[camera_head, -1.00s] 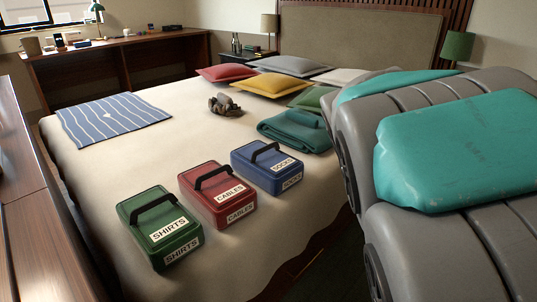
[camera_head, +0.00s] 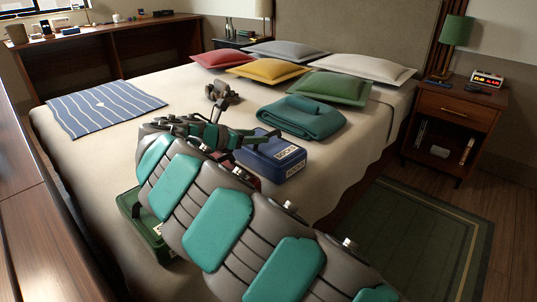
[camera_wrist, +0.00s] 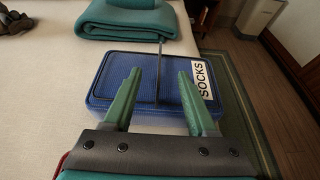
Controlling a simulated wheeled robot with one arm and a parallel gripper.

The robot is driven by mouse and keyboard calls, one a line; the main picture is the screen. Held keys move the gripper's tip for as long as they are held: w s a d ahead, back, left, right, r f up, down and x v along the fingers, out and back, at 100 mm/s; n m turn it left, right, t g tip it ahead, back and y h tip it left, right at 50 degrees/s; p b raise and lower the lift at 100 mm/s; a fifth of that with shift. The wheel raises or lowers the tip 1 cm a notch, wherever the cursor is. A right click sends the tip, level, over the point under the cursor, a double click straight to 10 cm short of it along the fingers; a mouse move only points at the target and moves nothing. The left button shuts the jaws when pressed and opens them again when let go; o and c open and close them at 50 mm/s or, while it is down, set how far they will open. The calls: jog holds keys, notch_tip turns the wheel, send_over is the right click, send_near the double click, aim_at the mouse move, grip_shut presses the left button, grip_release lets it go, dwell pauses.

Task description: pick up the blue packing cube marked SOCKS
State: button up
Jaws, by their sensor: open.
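The blue packing cube (camera_head: 272,158) lies on the bed, partly hidden behind my arm in the head view. In the wrist view the blue cube (camera_wrist: 112,75) shows its white SOCKS label (camera_wrist: 203,78) on the right and a dark handle strap (camera_wrist: 160,72) across its top. My gripper (camera_wrist: 158,78) is open, its two green fingers over the near part of the cube, one on each side of the strap. Nothing is held. I cannot tell whether the fingers touch the cube. In the head view my gripper (camera_head: 222,125) is near the cube's left side.
A folded teal blanket (camera_head: 303,117) lies just beyond the cube. The green cube (camera_head: 150,225) and the red cube (camera_head: 247,181) are mostly behind my arm. A brown bundle (camera_head: 222,93) and several pillows lie farther back. A nightstand (camera_head: 448,118) stands right of the bed.

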aim_at(270, 134)
jog(key=x, duration=0.7)
jog(key=shift+w, duration=0.2)
jog(key=shift+c, duration=0.3)
jog(key=shift+d, duration=0.1)
grip_shut()
dwell(0.8)
